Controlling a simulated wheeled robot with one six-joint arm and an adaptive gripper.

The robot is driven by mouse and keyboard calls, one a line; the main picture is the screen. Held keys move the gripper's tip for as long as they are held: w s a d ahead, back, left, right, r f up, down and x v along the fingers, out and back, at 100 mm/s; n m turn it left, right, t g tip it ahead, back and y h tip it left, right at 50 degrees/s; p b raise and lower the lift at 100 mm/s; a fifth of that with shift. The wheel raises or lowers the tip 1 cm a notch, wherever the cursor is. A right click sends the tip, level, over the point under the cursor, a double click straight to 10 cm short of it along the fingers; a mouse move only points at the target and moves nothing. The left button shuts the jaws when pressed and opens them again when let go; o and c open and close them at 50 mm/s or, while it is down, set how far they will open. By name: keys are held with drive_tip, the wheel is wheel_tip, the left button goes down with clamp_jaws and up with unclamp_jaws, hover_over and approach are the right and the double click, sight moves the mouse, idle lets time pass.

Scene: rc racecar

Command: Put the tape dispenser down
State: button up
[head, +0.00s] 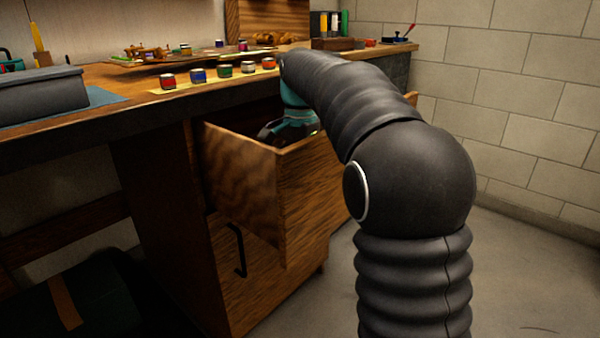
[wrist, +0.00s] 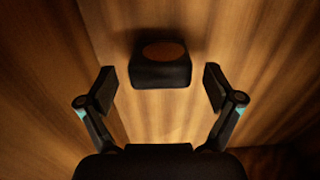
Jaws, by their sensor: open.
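In the wrist view, a black block-like object with a round brown patch on top, which looks like the tape dispenser (wrist: 161,72), rests on a wooden surface inside the drawer. My gripper (wrist: 160,85) is open, with one finger on each side of it and a gap on both sides. In the head view, my gripper (head: 290,122) reaches down into the open wooden drawer (head: 240,170). The drawer's front wall and my arm hide its contents there, so the dispenser does not show.
The workbench (head: 130,76) above the drawer holds several small paint jars (head: 198,76) in a row. A grey toolbox (head: 40,95) stands at the left. A closed cabinet door with a black handle (head: 238,250) is below the drawer. Open floor lies at the right.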

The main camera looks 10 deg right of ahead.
wheel_tip(320, 180, up, 12)
drive_tip(key=p, duration=0.3)
drive_tip(key=shift+f+p, duration=0.15)
drive_tip(key=shift+p, duration=0.2)
